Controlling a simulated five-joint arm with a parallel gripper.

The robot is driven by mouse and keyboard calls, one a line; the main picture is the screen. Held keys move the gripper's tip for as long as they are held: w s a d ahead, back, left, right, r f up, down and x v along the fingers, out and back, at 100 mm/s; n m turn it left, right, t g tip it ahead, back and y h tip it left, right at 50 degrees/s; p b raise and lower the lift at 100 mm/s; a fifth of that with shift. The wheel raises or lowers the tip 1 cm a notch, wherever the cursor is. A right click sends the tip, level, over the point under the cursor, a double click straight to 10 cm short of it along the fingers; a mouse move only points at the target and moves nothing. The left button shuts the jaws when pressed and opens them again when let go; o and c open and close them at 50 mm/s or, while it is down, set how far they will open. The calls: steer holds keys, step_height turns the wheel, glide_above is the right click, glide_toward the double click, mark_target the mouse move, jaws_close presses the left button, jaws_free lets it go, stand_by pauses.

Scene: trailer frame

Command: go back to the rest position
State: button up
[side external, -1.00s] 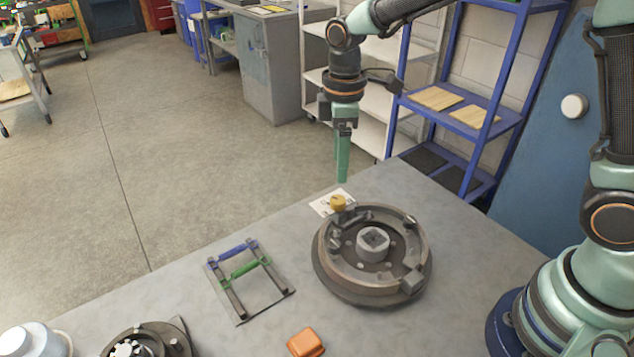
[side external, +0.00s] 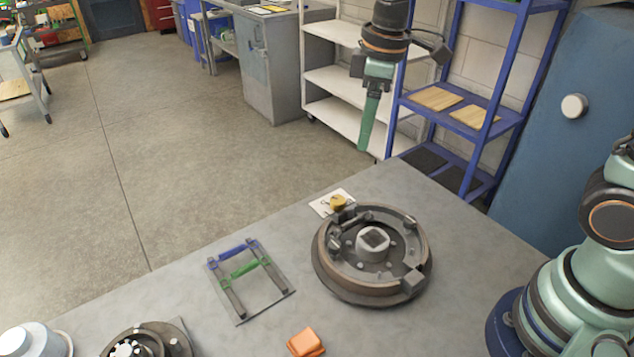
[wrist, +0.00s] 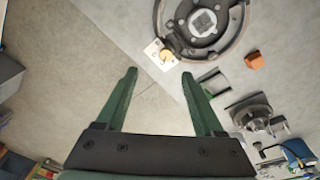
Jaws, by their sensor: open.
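My gripper (side external: 368,122) is raised in the air beyond the far edge of the table in the side view. In the wrist view its two green fingers (wrist: 158,78) stand wide apart with nothing between them. The table (side external: 190,290) lies below, and the fingers touch nothing on it.
On the table are a round brake drum assembly (side external: 325,278), a yellow knob (side external: 338,202) on a white card (side external: 322,209), a frame with a blue and a green bar (side external: 243,270), and an orange block (side external: 305,343). A blue shelf rack (side external: 470,118) stands behind my gripper.

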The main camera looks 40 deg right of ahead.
steer(key=s+d+r+m+t, duration=0.2)
steer(key=s+d+m+t, duration=0.2)
steer(key=s+d+m, duration=0.3)
steer(key=shift+s+r+m, duration=0.35)
steer(key=shift+s+m, duration=0.45)
steer(key=shift+s, duration=0.5)
